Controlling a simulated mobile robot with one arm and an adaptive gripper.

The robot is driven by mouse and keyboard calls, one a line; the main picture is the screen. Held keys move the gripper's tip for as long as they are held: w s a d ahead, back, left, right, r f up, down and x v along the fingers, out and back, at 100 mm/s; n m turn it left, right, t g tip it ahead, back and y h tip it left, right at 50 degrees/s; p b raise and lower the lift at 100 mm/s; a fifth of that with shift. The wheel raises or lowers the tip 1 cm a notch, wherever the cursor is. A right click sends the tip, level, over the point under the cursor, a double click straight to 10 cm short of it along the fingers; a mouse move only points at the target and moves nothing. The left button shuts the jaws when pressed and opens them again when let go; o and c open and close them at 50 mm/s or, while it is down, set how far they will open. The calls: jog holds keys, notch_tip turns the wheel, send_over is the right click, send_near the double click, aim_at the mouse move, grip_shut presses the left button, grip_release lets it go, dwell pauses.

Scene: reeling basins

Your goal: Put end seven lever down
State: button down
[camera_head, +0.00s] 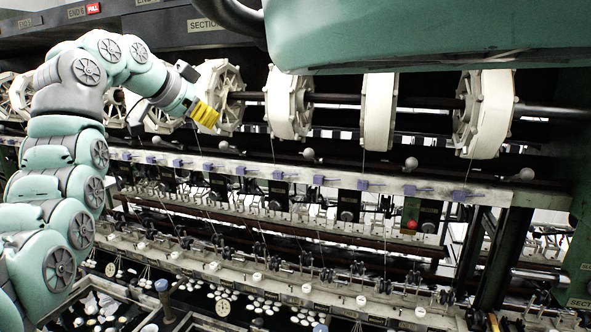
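A row of levers with pale round knobs runs along the dark rail below the reels. Clear ones are a middle lever (309,154), a lever to its right (411,163) and a far-right lever (526,173). I cannot read which one belongs to end seven. My gripper (204,114), with yellow fingertips, is at the upper left, in front of a white reel (228,82). It is apart from the clear levers, which lie to its right and lower. The fingertips look close together, but their gap is not clear. Levers behind my arm are hidden.
Several white reels, one at the right (484,114), hang on a dark shaft. Below are a rail with purple guides (320,180), a red knob (411,224) and basins with white cocoons (225,293).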

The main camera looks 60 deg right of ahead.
aim_at(233, 149)
jog(key=s+p+x, duration=0.1)
jog(key=p+x, duration=0.7)
jog(key=x, duration=0.2)
jog(key=shift+w, duration=0.35)
jog(key=shift+f+b, duration=0.15)
jog(key=shift+b, duration=0.15)
jog(key=b, duration=0.2)
jog(key=shift+a+f+b, duration=0.2)
jog(key=shift+a+b, duration=0.05)
jog(key=shift+b, duration=0.15)
jog(key=shift+h+b, duration=0.3)
jog(key=shift+b, duration=0.15)
